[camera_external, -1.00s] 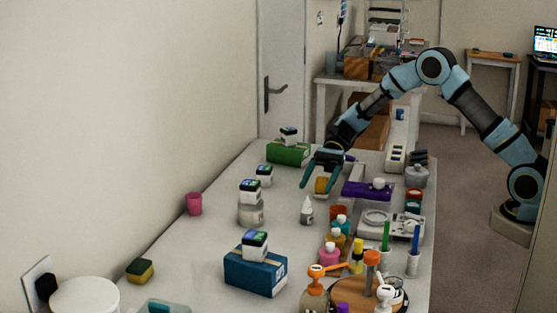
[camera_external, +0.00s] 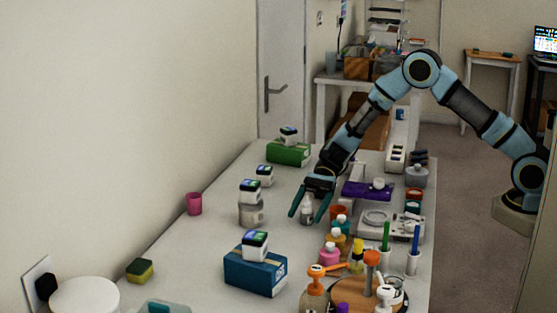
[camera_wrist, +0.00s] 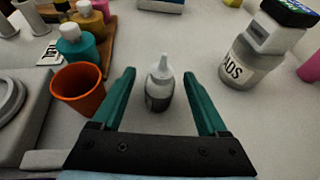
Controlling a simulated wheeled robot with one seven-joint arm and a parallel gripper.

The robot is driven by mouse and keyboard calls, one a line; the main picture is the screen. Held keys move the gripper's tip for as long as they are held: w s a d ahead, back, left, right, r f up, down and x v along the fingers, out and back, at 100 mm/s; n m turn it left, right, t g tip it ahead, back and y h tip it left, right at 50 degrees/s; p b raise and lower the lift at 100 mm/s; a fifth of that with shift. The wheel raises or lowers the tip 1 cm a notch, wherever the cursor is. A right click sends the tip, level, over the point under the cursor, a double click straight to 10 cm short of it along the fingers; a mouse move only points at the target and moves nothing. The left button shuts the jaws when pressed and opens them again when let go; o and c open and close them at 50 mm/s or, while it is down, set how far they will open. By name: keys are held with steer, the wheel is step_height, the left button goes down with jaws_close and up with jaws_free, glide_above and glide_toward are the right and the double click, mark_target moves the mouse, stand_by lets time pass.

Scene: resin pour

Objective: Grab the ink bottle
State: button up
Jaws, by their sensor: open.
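A small white dropper bottle with a pointed nozzle and a dark grey label, seemingly the ink bottle (camera_wrist: 159,92), stands upright on the table. In the wrist view it is centred between the fingers of my gripper (camera_wrist: 160,74), with a gap on both sides. In the external view the bottle (camera_external: 307,214) shows between the two teal fingertips of my gripper (camera_external: 306,217). My gripper is open and holds nothing. It points down and forward at the bottle. Whether the fingertips reach down to the bottle's body height is hard to tell.
An orange cup (camera_wrist: 78,92) stands just left of the fingers in the wrist view, near a teal bottle (camera_wrist: 78,45). A jar with a grey label (camera_wrist: 246,72) stands to the right with a white cube on top.

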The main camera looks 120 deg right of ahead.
steer(key=shift+c, duration=0.4)
jaws_close()
